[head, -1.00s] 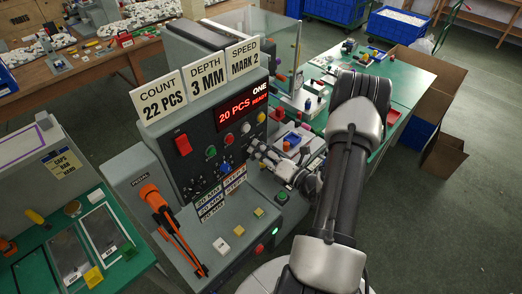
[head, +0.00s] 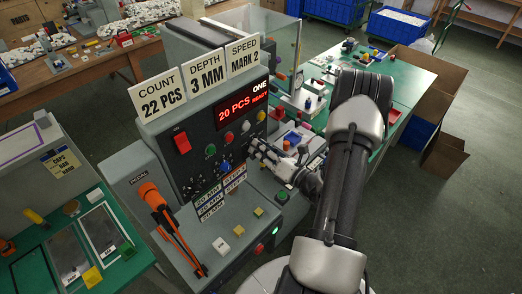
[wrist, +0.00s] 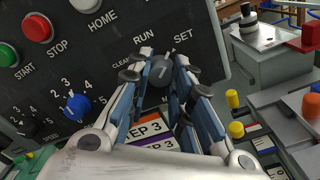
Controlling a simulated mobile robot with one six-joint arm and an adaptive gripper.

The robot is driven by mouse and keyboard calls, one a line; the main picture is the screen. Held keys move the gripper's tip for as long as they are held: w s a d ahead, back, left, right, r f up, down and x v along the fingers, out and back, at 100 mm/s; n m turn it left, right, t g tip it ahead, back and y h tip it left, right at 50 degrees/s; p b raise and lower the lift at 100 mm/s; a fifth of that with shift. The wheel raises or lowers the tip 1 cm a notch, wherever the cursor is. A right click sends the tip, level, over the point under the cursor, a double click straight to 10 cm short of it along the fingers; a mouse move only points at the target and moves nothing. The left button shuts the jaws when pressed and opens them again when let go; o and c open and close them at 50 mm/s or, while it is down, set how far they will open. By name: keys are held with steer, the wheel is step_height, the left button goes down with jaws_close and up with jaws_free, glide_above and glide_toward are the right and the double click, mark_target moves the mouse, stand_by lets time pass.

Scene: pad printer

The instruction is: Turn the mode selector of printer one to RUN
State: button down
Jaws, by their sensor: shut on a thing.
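Printer one (head: 225,150) is a grey machine with a dark front panel, and its red display reads 20 PCS READY. In the wrist view the mode selector (wrist: 161,71) is a dark round knob low on the panel, with the labels CLEAN, RUN (wrist: 143,38) and SET (wrist: 183,38) around it. My gripper (wrist: 160,76) has its fingers on both sides of the knob and is shut on it. The fingers hide part of the knob, and I cannot tell which label it points to. In the head view my gripper (head: 256,150) reaches the panel from the right and covers the selector.
A blue dial (wrist: 77,106) and the green START (wrist: 7,53), red STOP (wrist: 37,27) and HOME buttons lie left of the fingers. An orange-handled pedal lever (head: 155,200) stands at front left. Yellow and orange pegs (wrist: 235,130) stand on the right.

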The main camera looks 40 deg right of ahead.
steer(key=shift+n+b, duration=2.8)
steer(key=shift+n, duration=2.1)
steer(key=c, duration=1.4)
jaws_free()
steer(key=s, duration=0.8)
steer(key=s+d, duration=0.1)
steer(key=s, duration=0.3)
